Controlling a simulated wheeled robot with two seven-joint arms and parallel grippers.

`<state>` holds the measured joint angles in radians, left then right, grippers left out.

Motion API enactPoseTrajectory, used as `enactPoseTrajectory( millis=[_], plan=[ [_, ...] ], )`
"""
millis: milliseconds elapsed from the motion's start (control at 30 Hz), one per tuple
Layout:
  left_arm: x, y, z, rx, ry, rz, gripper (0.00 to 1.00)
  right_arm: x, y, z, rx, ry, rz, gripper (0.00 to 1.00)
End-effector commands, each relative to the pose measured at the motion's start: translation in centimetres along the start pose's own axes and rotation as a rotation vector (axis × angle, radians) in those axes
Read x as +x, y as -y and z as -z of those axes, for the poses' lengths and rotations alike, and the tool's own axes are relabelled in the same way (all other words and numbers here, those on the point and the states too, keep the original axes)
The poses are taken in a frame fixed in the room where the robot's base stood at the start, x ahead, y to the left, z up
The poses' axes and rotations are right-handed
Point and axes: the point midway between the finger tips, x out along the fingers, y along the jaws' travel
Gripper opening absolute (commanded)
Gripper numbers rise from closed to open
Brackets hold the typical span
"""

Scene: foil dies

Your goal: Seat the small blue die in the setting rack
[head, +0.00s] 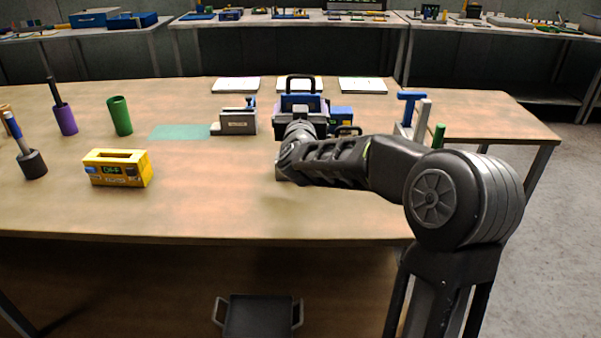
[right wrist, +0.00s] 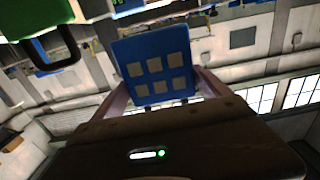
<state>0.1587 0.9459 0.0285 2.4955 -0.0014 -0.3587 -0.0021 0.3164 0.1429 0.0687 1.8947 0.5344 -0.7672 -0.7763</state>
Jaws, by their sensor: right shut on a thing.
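The small blue die (right wrist: 150,58), a blue plate with several tan squares on its face, shows in the right wrist view between the fingers of my right gripper (right wrist: 158,82), which is shut on it. I cannot tell which thing is the setting rack. My left gripper is not in view.
A grey fixture (head: 237,121) stands beside a green mat (head: 180,132). A yellow box (head: 117,168), a green cup (head: 120,116) and a purple cup (head: 65,119) are to the left. A blue-topped stand (head: 408,107) is at the right. The table's front middle is clear.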

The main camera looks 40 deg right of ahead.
Motion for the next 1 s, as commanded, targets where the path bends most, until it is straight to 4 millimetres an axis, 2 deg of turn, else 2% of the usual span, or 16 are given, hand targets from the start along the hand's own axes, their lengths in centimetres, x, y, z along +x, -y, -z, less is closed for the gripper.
enactPoseTrajectory(
  millis=[67,400,767,867,1000],
  plan=[
    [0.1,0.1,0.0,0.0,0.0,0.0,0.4,0.0,0.0,-0.5,-0.001,-0.001,0.0,0.2],
    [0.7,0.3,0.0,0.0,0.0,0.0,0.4,0.0,0.1,-5.7,-0.001,-0.001,0.0,0.2],
    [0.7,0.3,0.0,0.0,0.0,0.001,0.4,0.0,0.0,-6.2,0.0,-0.004,0.0,0.2],
    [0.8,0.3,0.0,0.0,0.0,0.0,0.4,0.0,0.0,-6.9,-0.002,-0.002,0.0,0.2],
    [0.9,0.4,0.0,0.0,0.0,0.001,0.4,0.0,0.0,-9.0,-0.002,0.001,0.0,0.2]
  ],
)
